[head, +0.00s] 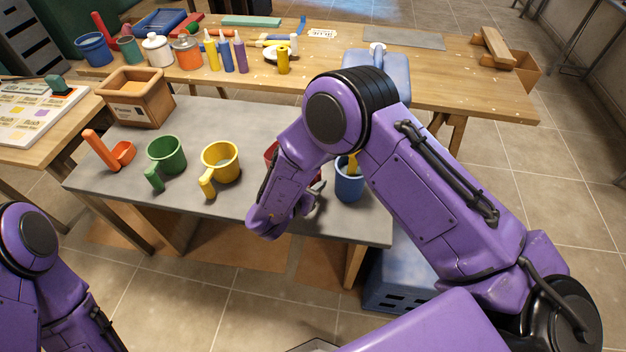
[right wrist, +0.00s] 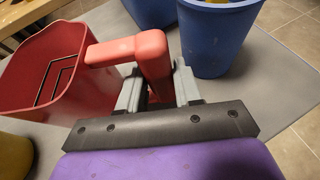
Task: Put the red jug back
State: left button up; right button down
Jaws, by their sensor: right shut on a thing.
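The red jug (right wrist: 52,62) shows in the right wrist view, with its handle (right wrist: 150,55) reaching between my fingers. In the head view only a bit of the red jug (head: 271,152) shows behind my right arm. My right gripper (right wrist: 158,88) is shut on the jug's handle. In the head view it is mostly hidden by my own forearm, near the right part of the grey table (head: 240,120). I cannot tell whether the jug touches the table. My left arm shows at the lower left of the head view, but its gripper is out of view.
A blue container (head: 349,186) stands just right of my right gripper. The front strip of the table is clear.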

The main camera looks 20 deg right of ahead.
jog(key=shift+f, duration=0.15)
jog(key=c, duration=0.8)
grip_release()
jog(key=shift+o, duration=0.2)
jog(key=shift+s+a+r, duration=0.1)
jog(key=shift+a+r, duration=0.05)
jog(key=shift+r, duration=0.1)
jog(key=b+v, duration=0.4)
jog(key=v, duration=0.7)
jog(key=shift+s+a+r, duration=0.15)
jog(key=shift+s+a, duration=0.1)
